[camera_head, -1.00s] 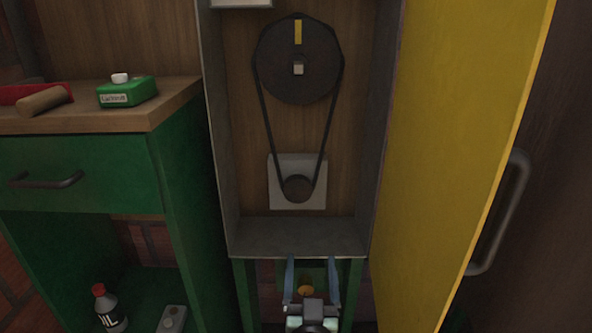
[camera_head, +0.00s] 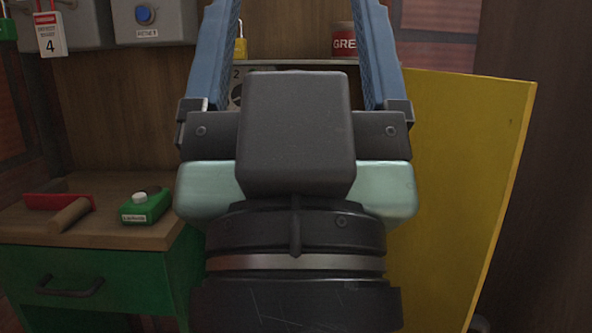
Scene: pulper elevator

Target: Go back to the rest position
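My gripper (camera_head: 298,50) fills the middle of the view, close to the camera and pointing up. Its two blue fingers stand wide apart, and nothing shows held between them. Their tips run out past the top edge of the picture. Behind it is the machine cabinet, mostly hidden by my gripper and wrist. Its yellow door (camera_head: 465,190) stands open on the right. The belt and pulleys inside are almost wholly hidden.
Above are a grey box with a blue button (camera_head: 146,15), a red tag (camera_head: 49,33) and a yellow padlock (camera_head: 240,48). A red tin (camera_head: 345,40) stands behind my fingers.

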